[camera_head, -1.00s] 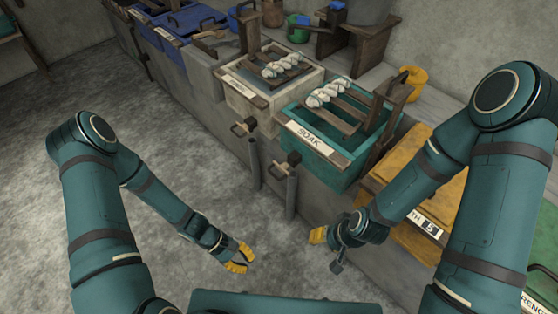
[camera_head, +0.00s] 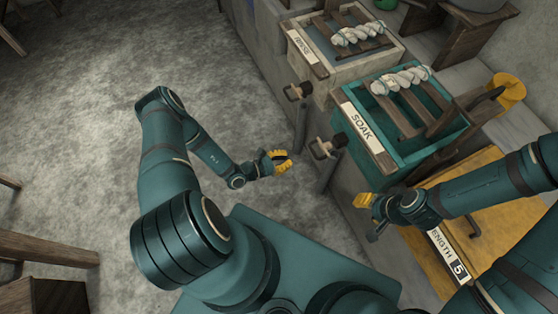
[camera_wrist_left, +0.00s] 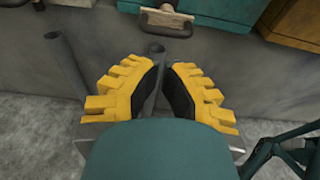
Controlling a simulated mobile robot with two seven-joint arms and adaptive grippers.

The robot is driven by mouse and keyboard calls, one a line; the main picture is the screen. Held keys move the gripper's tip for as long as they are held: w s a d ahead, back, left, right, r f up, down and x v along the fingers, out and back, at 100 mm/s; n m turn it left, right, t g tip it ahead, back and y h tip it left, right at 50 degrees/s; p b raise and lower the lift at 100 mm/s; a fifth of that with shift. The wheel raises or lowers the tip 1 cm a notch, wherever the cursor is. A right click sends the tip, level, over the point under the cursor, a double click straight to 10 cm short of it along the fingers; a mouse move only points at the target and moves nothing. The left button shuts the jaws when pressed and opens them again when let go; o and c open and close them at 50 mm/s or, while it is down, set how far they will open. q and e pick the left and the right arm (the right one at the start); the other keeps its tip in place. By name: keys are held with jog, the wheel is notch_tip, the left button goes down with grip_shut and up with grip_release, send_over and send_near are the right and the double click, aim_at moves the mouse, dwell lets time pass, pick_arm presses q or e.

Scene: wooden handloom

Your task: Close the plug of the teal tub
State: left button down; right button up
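The teal tub (camera_head: 405,148) with a SOAK label stands at the right of centre in the head view. Its plug, a wooden handle (camera_head: 325,149), sticks out low on its front; I cannot tell whether it is open or shut. In the left wrist view the plug handle (camera_wrist_left: 166,21) is beyond my fingertips, above a grey drain pipe (camera_wrist_left: 154,52).
A pale tub (camera_head: 345,68) with its own wooden plug (camera_head: 297,91) and pipe stands behind the teal one. A yellow lidded box (camera_head: 460,225) is at the right. White twisted yarn (camera_head: 400,80) lies on the teal tub's rack.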

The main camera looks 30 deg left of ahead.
pick_arm(q)
jog(key=b+x, duration=0.1)
jog(key=x, duration=0.7)
jog(key=shift+w, duration=0.25)
jog(key=shift+d+f, duration=0.1)
jog(key=shift+d, duration=0.1)
jog(key=x, duration=0.3)
jog(key=shift+w+d+r+b, duration=0.1)
jog(key=shift+w+r+b, duration=0.1)
jog(key=shift+r+b, duration=0.2)
